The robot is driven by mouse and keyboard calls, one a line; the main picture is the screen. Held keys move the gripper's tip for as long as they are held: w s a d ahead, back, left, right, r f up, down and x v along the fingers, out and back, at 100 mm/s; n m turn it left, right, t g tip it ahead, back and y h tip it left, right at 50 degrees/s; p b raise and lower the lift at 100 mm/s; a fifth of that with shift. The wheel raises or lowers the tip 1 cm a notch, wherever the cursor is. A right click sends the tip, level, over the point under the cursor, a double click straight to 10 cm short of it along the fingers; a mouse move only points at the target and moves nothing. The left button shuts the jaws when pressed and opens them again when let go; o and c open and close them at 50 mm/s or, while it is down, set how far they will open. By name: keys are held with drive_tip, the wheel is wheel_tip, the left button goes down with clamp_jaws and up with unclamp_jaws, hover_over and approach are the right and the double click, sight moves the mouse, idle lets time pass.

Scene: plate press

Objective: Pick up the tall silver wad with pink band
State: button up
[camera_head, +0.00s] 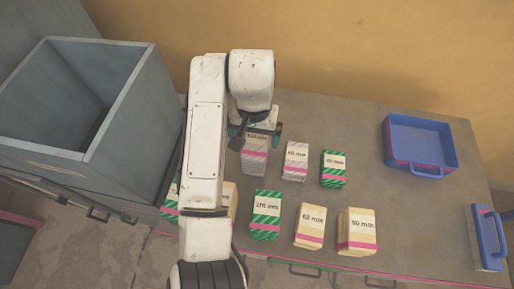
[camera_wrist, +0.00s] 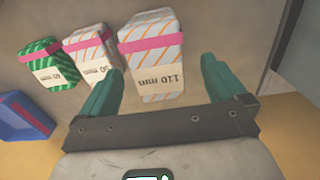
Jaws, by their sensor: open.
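The tall silver wad (camera_head: 254,163), striped with a pink band, stands on the table under my gripper (camera_head: 258,135), which hides its upper part in the head view. In the wrist view the silver wad (camera_wrist: 150,62) shows a "110 mm" label and its pink band. My gripper (camera_wrist: 161,67) is open, with its two green fingers apart. The wad appears in the gap between them, nearer the left finger. I cannot tell whether the fingers reach down beside it. Nothing is held.
A shorter silver wad (camera_head: 296,162) and a green wad (camera_head: 333,170) stand to the right. Green and cream wads (camera_head: 310,227) stand in the front row. A blue tray (camera_head: 421,143) is at the back right. A grey bin (camera_head: 75,105) is at the left.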

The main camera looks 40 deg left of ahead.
wheel_tip(320, 180, down, 5)
drive_tip(key=shift+w+d+p, duration=0.1)
drive_tip(key=shift+d+p, duration=0.05)
drive_tip(key=shift+p, duration=0.2)
drive_tip(key=shift+c, duration=0.2)
drive_tip(key=c, duration=1.1)
